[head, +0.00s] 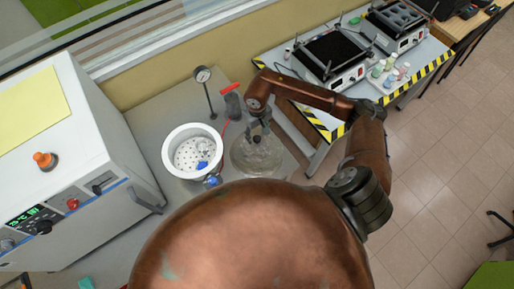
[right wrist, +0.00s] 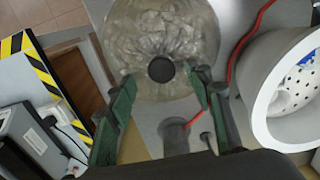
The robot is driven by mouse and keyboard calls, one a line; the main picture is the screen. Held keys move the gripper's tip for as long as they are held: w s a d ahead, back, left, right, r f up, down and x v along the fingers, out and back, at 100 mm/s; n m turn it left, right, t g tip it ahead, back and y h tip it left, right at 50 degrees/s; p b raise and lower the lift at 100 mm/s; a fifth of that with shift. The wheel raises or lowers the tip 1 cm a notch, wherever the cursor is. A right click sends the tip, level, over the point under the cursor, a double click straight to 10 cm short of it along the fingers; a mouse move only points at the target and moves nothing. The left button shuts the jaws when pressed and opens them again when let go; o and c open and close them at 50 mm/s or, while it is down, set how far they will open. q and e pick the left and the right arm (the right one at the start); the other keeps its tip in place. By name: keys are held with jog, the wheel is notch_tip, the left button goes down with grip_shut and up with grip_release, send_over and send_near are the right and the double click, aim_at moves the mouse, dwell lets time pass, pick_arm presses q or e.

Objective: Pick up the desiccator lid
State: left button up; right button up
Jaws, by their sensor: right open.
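The desiccator lid (head: 252,160) is a clear glass dome with a dark round knob (right wrist: 161,69). It lies on the grey bench to the right of the white desiccator bowl (head: 166,152). The lid also fills the top middle of the right wrist view (right wrist: 185,30). My right gripper (head: 258,132) is over the lid, fingers pointing down. In the right wrist view its two green fingers are open (right wrist: 160,80), one on each side of the knob, with gaps to it. I cannot tell how far the fingertips reach down. My left gripper is not in view.
The bowl holds a white perforated plate (head: 186,158) and blue items. A gauge (head: 203,76) on a stand and a red hose (head: 226,125) are behind. A white oven (head: 70,130) stands at left. A striped-edge table (head: 318,120) with hotplates is at right.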

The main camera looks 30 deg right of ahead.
aim_at(257, 138)
jog(key=shift+a+f+p, duration=0.1)
jog(key=shift+f+p, duration=0.45)
jog(key=shift+f, duration=1.4)
jog(key=shift+c, duration=0.4)
grip_shut()
jog(key=shift+r, duration=0.1)
